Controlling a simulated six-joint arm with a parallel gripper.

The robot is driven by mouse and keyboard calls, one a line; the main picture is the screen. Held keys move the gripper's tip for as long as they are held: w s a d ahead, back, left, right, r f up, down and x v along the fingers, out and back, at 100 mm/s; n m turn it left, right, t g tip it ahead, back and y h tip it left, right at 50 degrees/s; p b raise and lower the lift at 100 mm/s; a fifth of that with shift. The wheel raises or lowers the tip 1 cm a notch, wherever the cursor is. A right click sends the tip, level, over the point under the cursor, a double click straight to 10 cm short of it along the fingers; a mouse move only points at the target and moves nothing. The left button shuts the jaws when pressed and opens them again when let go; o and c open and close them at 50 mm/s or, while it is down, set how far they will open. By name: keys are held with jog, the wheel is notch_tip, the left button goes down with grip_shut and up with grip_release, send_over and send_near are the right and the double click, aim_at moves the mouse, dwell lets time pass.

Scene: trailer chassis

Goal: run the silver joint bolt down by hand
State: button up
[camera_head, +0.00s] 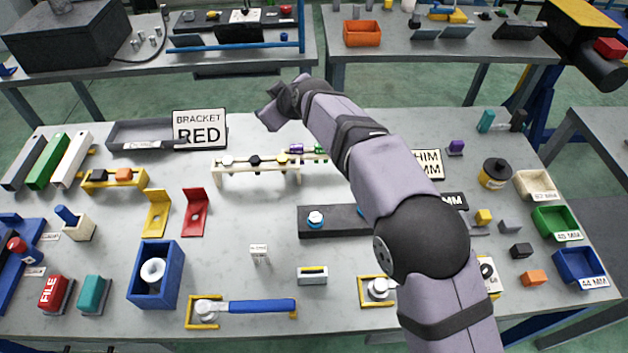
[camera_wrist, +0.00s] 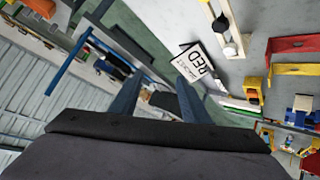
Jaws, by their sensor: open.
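A dark bar (camera_head: 336,228) lies at the middle of the table, its right part hidden behind my arm. A silver-white bolt head (camera_head: 316,216) with a blue ring around it sits on the bar's left end; I cannot tell how far down it is. A pale wooden rack (camera_head: 258,176) stands behind the bar with several coloured pieces, including a silver one (camera_head: 227,160) at its left. My gripper (camera_head: 272,106) is raised over the table's back edge, away from bar and rack. In the wrist view its fingers (camera_wrist: 157,98) are apart with nothing held between them.
A red bracket (camera_head: 195,213) and a yellow bracket (camera_head: 157,214) stand left of the bar. A BRACKET RED sign (camera_head: 199,128) and grey tray (camera_head: 140,136) are at the back left. A blue-handled tool (camera_head: 262,306) lies in front. Small bins (camera_head: 556,222) line the right edge.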

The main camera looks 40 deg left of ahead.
jog(key=s+d+f+g+h, duration=0.1)
jog(key=s+d+f+h, duration=0.15)
jog(key=d+f, duration=0.25)
jog(key=s+d+f+g+h, duration=0.1)
jog(key=d+f+h, duration=0.3)
jog(key=d, duration=0.2)
jog(key=g+h, duration=0.2)
jog(key=h, duration=0.2)
send_over(314, 216)
jog(key=shift+f+m, duration=0.4)
jog(key=shift+f, duration=0.55)
jog(key=shift+m, duration=0.3)
jog(key=shift+f+p, duration=1.35)
jog(key=shift+f, duration=2.3)
jog(key=shift+c, duration=0.3)
jog(key=c, duration=1)
